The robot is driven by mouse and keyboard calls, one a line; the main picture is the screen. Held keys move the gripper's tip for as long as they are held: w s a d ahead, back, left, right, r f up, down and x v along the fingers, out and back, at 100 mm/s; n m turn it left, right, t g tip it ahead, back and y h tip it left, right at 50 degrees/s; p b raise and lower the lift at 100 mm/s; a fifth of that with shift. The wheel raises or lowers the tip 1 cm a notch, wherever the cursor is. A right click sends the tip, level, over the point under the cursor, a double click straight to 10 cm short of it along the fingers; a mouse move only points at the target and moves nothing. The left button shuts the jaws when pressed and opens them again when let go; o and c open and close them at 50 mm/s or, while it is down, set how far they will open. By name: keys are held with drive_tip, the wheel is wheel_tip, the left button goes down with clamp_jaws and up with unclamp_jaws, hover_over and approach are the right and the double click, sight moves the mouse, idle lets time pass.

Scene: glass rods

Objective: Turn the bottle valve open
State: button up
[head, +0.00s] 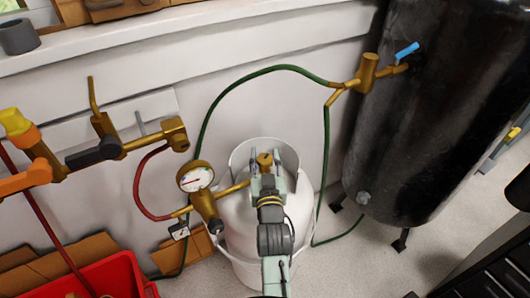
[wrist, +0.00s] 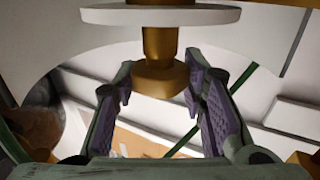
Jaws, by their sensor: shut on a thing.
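The white gas bottle (head: 235,215) stands upright on the floor with a raised collar around its top. Its brass valve (head: 265,158) sits inside the collar, and my gripper (head: 267,178) reaches it from the front. In the wrist view, brass valve parts (wrist: 160,78) lie between my two purple-padded fingers, below a pale round disc (wrist: 160,14). My gripper is shut on the valve. Part of the valve is hidden by the fingers in the head view, and how far it is turned cannot be told.
A pressure gauge with regulator (head: 196,179) is close left of the valve. A green hose (head: 262,70) arcs behind the bottle to brass fittings on a dark tank (head: 430,130) at right. A red crate (head: 100,280) is at lower left.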

drive_tip(key=n+y+b, duration=0.1)
drive_tip(key=n+y, duration=0.1)
drive_tip(key=y, duration=0.1)
drive_tip(key=n+g+y, duration=0.1)
drive_tip(key=y, duration=0.1)
drive_tip(key=shift+d+f+n+g+y+b, duration=0.1)
drive_tip(key=shift+f+n+g+y+b, duration=0.05)
drive_tip(key=shift+n+g+y+b, duration=0.2)
drive_tip(key=n+g+y, duration=0.1)
drive_tip(key=n+g+y+b, duration=0.1)
drive_tip(key=y, duration=0.1)
drive_tip(key=n+g+y, duration=0.1)
drive_tip(key=n+y, duration=0.1)
drive_tip(key=shift+w+d+r, duration=0.15)
drive_tip(key=shift+r, duration=0.1)
drive_tip(key=n+g+y+b, duration=0.1)
drive_tip(key=n+g+y, duration=0.2)
drive_tip(key=g, duration=0.1)
drive_tip(key=shift+f, duration=0.15)
drive_tip(key=shift+n+g+y+b, duration=0.8)
drive_tip(key=shift+n+g, duration=0.45)
drive_tip(key=shift+g, duration=0.5)
drive_tip(key=shift+a+g, duration=0.2)
drive_tip(key=shift+g, duration=0.1)
drive_tip(key=o, duration=1.2)
drive_tip(key=v, duration=1.2)
drive_tip(key=shift+f, duration=0.15)
